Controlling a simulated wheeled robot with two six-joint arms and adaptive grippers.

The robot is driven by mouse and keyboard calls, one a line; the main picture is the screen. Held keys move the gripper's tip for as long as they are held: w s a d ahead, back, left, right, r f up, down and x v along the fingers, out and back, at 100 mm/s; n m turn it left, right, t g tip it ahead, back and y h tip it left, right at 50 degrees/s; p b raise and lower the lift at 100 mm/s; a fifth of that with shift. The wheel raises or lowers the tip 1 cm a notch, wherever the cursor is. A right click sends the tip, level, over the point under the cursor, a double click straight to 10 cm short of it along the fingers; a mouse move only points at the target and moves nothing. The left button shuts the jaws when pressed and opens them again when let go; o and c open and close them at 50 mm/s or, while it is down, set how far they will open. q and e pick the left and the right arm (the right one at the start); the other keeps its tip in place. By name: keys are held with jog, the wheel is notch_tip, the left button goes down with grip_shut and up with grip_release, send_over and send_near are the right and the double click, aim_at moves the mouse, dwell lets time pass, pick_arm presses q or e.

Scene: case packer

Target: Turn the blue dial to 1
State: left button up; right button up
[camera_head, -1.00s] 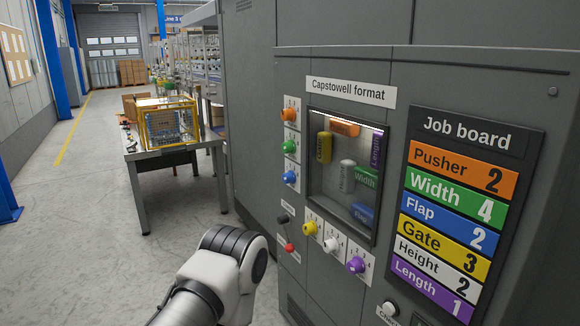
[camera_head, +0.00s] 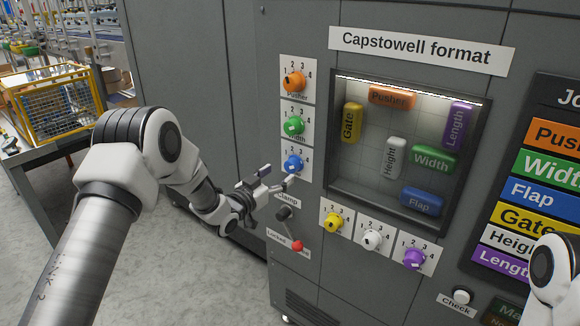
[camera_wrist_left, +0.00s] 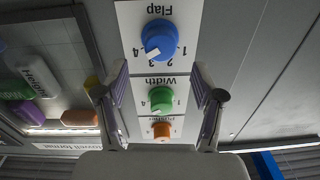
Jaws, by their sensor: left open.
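The blue dial (camera_head: 293,165) is the lowest of three dials in a column on the grey panel. My left gripper (camera_head: 277,183) is open just left of and below the blue dial in the head view. In the wrist view its fingers (camera_wrist_left: 159,78) stand apart, with the dial beyond them and nothing between. My right gripper is not in view.
The green dial (camera_head: 293,125) and orange dial (camera_head: 294,82) sit above the blue one. Yellow (camera_head: 332,222), white (camera_head: 372,240) and purple (camera_head: 414,258) dials are right, under the window.

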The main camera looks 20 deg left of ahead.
aim_at(289, 167)
pick_arm(q)
jog(key=x, duration=0.4)
jog(key=p+x, duration=0.1)
jog(key=x, duration=0.1)
jog(key=shift+f, duration=0.3)
jog(key=shift+w+d, duration=0.15)
jog(key=shift+w, duration=0.1)
jog(key=shift+s+r, duration=0.1)
jog(key=shift+r, duration=0.05)
jog(key=c, duration=1.1)
